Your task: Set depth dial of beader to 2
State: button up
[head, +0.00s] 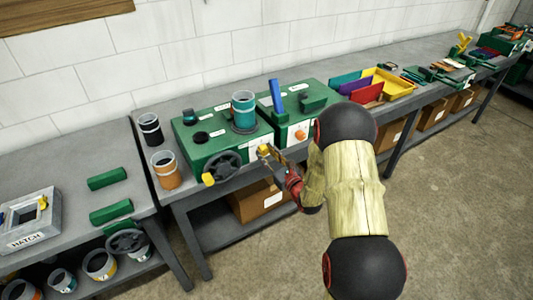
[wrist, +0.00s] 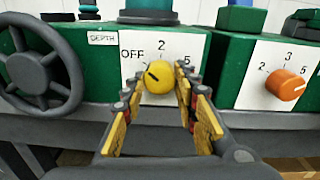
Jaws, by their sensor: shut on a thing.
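The beader is a green machine (head: 195,150) on the bench, with a handwheel (wrist: 42,70) on its front left. A DEPTH label (wrist: 102,38) and a white dial plate marked OFF, 2 and 5 are on its front. The yellow depth dial (wrist: 158,80) sits on this plate, its dark mark pointing up-left toward the OFF side, left of the 2. My gripper (wrist: 167,75) is shut on the dial, one yellow-padded finger on each side. In the head view my gripper (head: 270,152) is at the machine's front right, where the fingers partly hide the dial.
A second green machine (head: 313,95) stands close on the right, with an orange dial (wrist: 286,84) marked 2, 3 and 5. The handwheel (head: 222,167) projects left of my gripper. A teal can (head: 243,108) stands on the beader. The floor in front of the bench is open.

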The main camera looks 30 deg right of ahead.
jog(key=m+p, duration=0.2)
jog(key=m, duration=0.3)
jog(key=shift+m, duration=0.3)
jog(key=shift+a+m+p, duration=0.1)
jog(key=shift+m+p, duration=1.1)
jog(key=shift+m, duration=1)
jog(key=o, duration=1.2)
jog(key=shift+c, duration=0.2)
jog(key=s, duration=1.2)
jog(key=shift+d, duration=0.3)
jog(key=shift+f, duration=0.15)
